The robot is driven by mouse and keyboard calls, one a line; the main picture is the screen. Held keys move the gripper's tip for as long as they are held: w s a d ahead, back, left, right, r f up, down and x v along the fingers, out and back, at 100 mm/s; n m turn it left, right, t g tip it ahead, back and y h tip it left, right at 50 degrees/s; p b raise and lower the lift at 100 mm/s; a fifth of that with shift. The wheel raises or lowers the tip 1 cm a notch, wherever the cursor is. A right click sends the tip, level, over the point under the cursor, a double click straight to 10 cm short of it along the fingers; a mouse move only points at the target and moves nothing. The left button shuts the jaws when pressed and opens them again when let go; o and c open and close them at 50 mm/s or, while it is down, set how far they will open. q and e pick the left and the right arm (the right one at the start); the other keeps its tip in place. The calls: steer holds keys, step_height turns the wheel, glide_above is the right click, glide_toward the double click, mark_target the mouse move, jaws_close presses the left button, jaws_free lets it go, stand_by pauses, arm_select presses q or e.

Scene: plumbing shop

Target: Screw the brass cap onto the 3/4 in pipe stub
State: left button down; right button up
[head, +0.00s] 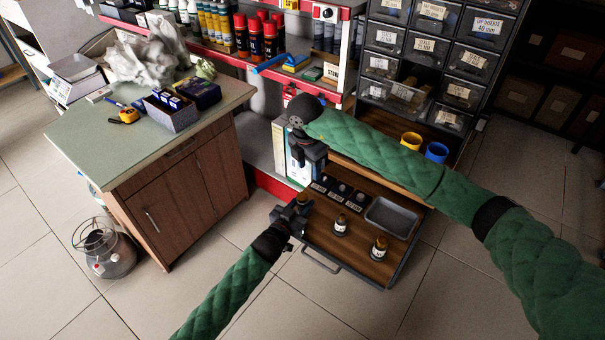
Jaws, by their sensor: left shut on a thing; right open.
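My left gripper (300,204) is shut on a small brass-coloured piece (303,198) at the left edge of the pulled-out wooden drawer (325,241). It looks like the brass cap, but the fingers hide much of it, and I cannot tell whether it touches a stub. My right gripper (311,160) is open and empty above the drawer's back left corner.
Several small dark labelled holders (340,190) stand in a row at the drawer's back left. An empty grey tray (391,214) lies at the right. Yellow (411,141) and blue (437,152) cups stand behind. A green-topped cabinet (100,142) stands left; the floor in front is clear.

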mark_target(302, 196)
steer(key=n, duration=0.3)
steer(key=s+f+n, duration=0.1)
steer(key=shift+a+n, duration=0.25)
steer(key=shift+n, duration=0.05)
steer(key=n, duration=0.5)
steer(key=shift+s+a+f+n, duration=0.1)
steer(key=shift+s+a+n, duration=0.25)
steer(key=shift+n, duration=0.05)
steer(key=n, duration=0.5)
steer(key=shift+s+a+n+g+y, duration=0.15)
steer(key=shift+a+n+g+y, duration=0.15)
steer(key=shift+y, duration=0.1)
steer(key=n, duration=0.4)
steer(key=shift+n, duration=0.3)
steer(key=shift+f, duration=4.05)
